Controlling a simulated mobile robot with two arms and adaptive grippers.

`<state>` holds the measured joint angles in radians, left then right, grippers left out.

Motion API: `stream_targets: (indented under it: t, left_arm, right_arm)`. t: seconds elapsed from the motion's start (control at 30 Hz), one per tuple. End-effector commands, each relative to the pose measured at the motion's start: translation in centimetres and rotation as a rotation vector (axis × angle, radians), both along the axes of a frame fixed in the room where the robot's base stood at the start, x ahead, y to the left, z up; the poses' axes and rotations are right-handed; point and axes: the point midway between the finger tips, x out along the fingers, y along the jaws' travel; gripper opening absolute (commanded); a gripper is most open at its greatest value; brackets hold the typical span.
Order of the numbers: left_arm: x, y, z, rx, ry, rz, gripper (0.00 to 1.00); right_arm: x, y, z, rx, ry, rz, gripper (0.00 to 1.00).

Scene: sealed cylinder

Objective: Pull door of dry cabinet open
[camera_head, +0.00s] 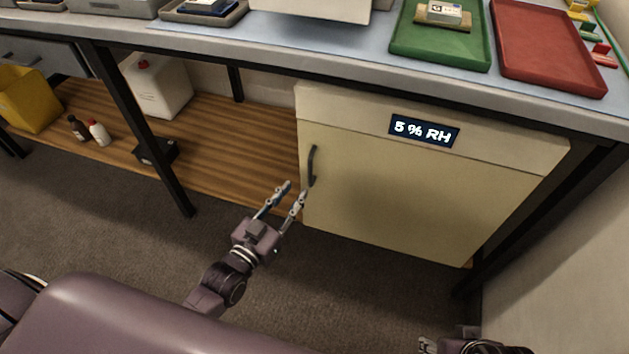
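The dry cabinet (400,200) is a cream box under the bench, with a "5 % RH" display (424,131) on its upper front. Its door looks closed. A dark vertical handle (312,166) sits near the door's left edge. My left gripper (289,193) is open, its two fingers pointing up towards the handle from the lower left. It looks empty, and the fingertips appear just short of the handle; the exact gap in depth is hard to judge. My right gripper (428,345) shows only partly at the bottom edge, and its fingers are too cut off to read.
The bench above carries a green tray (413,43) and a red tray (550,55). A wooden lower shelf (215,135) left of the cabinet holds a white canister (157,88) and small bottles (99,133). A dark bench leg (150,140) stands left. Carpet before the door is clear.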

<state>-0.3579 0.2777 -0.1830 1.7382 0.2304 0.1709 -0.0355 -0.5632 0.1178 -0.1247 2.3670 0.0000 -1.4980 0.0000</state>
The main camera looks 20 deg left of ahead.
Motion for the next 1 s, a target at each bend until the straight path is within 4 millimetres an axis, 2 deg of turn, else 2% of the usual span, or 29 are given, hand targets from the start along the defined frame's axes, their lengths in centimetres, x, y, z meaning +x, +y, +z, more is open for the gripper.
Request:
stream_targets:
  t: [0.27, 0.5, 0.7, 1.0]
  left_arm:
    - [1.1, -0.6, 1.9, -0.02, -0.07, -0.01, 0.26]
    - [4.8, -1.4, 1.8, -0.02, -0.069, -0.01, 0.26]
    - [7.1, -2.0, 1.8, -0.02, -0.066, -0.01, 0.26]
    - [7.9, -2.2, 1.8, -0.019, -0.064, -0.01, 0.26]
  right_arm:
    - [-0.7, -0.1, 1.1, 0.0, -0.011, -0.001, 0.4]
    - [-0.8, -0.2, 0.9, 0.001, -0.013, -0.001, 0.4]
    - [-0.8, -0.1, 0.4, 0.0, -0.013, -0.001, 0.4]
    - [-0.8, -0.1, 0.3, 0.001, -0.013, -0.001, 0.4]
